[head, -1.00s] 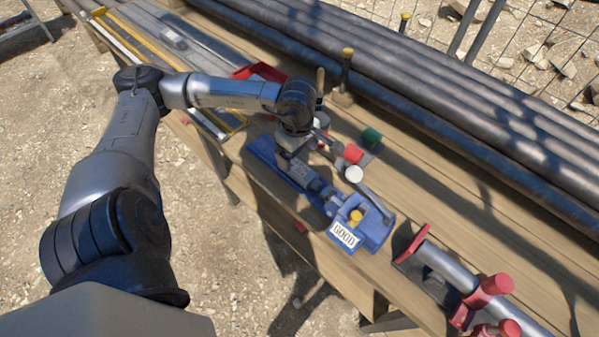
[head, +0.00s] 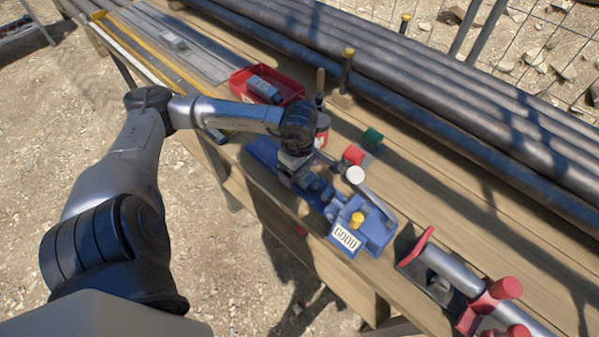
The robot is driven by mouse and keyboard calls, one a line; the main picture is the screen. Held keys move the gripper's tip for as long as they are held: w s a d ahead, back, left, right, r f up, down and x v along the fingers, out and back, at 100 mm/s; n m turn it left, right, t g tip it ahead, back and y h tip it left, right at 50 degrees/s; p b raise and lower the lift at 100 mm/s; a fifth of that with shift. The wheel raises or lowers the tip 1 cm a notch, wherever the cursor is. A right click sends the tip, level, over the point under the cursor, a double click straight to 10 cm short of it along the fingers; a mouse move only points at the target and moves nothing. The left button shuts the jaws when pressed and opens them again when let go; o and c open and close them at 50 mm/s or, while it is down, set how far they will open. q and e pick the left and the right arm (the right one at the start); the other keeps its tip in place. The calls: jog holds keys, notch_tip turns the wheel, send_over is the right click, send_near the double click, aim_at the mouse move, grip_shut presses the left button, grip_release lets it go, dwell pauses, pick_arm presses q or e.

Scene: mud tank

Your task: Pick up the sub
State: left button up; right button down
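A long blue tray (head: 262,155) lies along the near edge of the wooden bench, and its near end carries a label reading "GOOD" (head: 346,237). A yellow-capped piece (head: 357,219) stands at that end. My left gripper (head: 322,192) is low over the middle of the blue tray, pointing down. Its fingers blend with dark and blue parts below, so I cannot tell whether they are open or shut on something. No single thing is clearly the sub; part of the tray is hidden under my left wrist. My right gripper is not in view.
A red tray (head: 284,78) holding a grey-blue block (head: 265,89) stands behind my wrist. A red piece (head: 353,154), a white-topped piece (head: 355,174) and a green piece (head: 372,137) stand close by. A red clamp with metal pipe (head: 455,268) is at right. Long dark pipes (head: 440,100) line the back.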

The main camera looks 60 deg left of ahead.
pick_arm(q)
jog(key=c, duration=1.4)
jog(key=shift+r, duration=0.1)
